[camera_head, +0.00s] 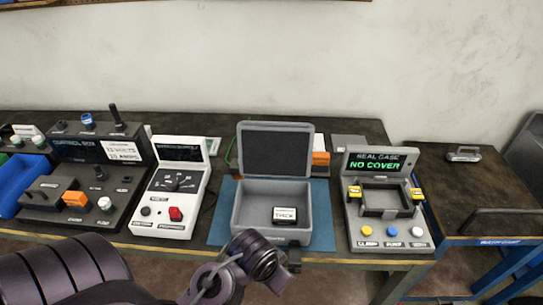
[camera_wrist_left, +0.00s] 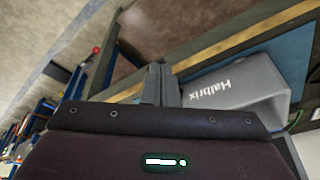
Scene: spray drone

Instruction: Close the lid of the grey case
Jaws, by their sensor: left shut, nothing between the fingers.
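The grey case (camera_head: 235,212) stands open on a blue mat, with its lid (camera_head: 275,126) raised upright at the back. A small box with a white label (camera_head: 285,215) lies inside it at the front right. My left gripper (camera_head: 294,262) is at the front right corner of the case, partly hidden behind my own wrist. In the left wrist view, its fingers (camera_wrist_left: 160,82) are together and empty, beside the case wall marked "Halbrix" (camera_wrist_left: 238,85). I cannot tell whether they touch the case. My right gripper is in neither view.
The blue mat (camera_head: 219,228) lies on the dark bench. A white meter unit (camera_head: 170,200) stands to the left of the case. A grey station reading "NO COVER" (camera_head: 375,165) stands to the right. An orange and white item (camera_head: 320,152) is behind the lid's right side.

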